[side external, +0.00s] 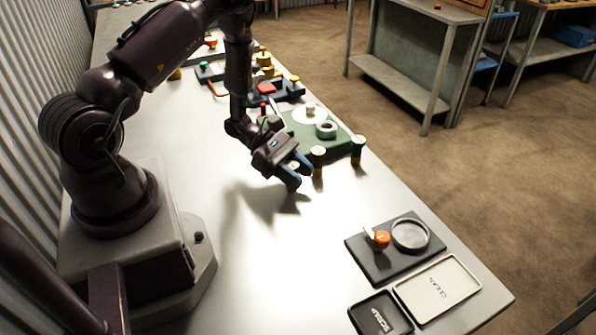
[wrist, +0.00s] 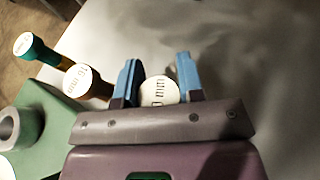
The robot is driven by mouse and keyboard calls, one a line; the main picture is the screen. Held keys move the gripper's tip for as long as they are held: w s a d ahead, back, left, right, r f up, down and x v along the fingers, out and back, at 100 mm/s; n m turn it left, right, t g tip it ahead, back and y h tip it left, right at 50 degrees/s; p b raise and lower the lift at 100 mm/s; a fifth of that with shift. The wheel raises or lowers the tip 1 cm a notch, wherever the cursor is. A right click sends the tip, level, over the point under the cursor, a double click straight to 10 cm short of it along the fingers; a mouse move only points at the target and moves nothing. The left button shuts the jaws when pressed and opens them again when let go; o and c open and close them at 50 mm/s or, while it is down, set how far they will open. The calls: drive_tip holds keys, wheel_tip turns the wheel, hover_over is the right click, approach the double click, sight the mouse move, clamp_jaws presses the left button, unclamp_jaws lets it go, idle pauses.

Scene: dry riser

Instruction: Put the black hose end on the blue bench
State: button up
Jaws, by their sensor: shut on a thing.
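My gripper (side external: 292,175) has its blue fingers on either side of a round white-topped piece, low over the grey worktop. In the wrist view my gripper (wrist: 156,76) is shut on this white-topped piece (wrist: 158,92), whose top is printed with a partly hidden size in mm. Its body below the top is hidden, so I cannot tell its colour there. I cannot pick out a black hose end for certain. A dark blue stand (side external: 289,91) carrying small coloured parts is farther back on the worktop; I cannot tell if it is the blue bench.
Two white-topped posts (side external: 317,154) (side external: 358,146) stand right of my gripper, near a green block (side external: 300,128) with round parts. A dark tray (side external: 375,262) with an orange knob and ring, a CLEAN tray (side external: 437,290) and a SCRAP tray (side external: 380,316) lie front right. The middle worktop is clear.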

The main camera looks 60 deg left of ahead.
drive_tip(key=o, duration=1.1)
